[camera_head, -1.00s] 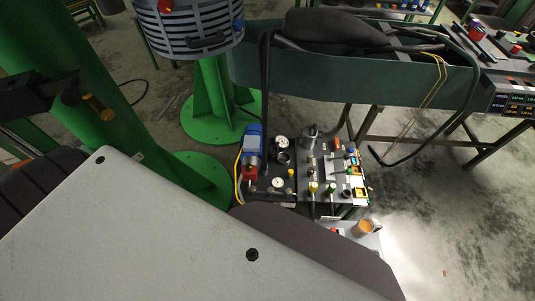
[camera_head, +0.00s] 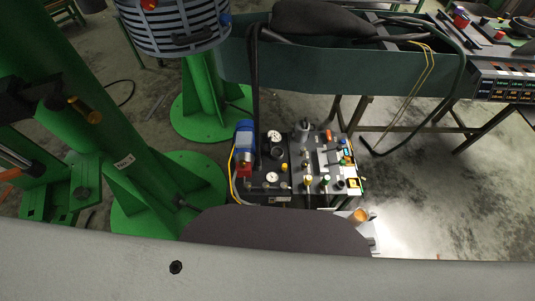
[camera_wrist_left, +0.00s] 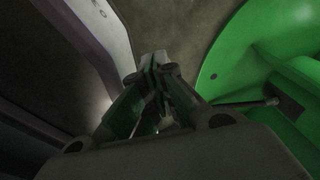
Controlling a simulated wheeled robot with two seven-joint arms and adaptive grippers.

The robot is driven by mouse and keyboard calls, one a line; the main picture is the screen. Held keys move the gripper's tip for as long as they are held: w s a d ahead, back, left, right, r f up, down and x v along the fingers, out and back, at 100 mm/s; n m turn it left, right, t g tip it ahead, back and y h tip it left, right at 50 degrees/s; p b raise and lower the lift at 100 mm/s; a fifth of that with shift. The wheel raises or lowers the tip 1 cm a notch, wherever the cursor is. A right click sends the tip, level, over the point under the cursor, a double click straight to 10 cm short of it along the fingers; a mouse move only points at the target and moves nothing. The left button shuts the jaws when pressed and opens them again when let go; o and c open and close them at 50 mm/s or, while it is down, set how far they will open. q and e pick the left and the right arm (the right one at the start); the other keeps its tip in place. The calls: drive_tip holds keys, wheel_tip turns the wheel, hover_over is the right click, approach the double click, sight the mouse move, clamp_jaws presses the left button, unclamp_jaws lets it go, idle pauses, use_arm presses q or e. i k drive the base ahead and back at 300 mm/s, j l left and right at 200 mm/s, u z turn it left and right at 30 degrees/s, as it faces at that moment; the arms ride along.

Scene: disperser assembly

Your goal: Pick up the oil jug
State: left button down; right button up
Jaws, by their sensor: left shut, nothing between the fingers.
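A small container with amber contents (camera_head: 360,215), which looks like the oil jug, stands low at the lower right of the machine panel in the head view. Its lower part is partly hidden by my own body in the foreground. My left gripper (camera_wrist_left: 158,68) shows in the left wrist view, with its fingers shut together and empty. It is over dark floor, beside green metal, and no jug shows near it there. My left gripper does not show in the head view. My right gripper is in neither view.
A panel with gauges, valves and a blue motor (camera_head: 244,136) stands at the centre. Green columns and round bases (camera_head: 165,185) fill the left. A long dark green trough (camera_head: 350,72) runs across the back. Open concrete floor (camera_head: 450,200) lies to the right.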

sight(362, 218)
drive_tip(key=z, duration=1.5)
drive_tip(key=u, duration=1)
drive_tip(key=k+l+u, duration=0.1)
drive_tip(key=k, duration=0.35)
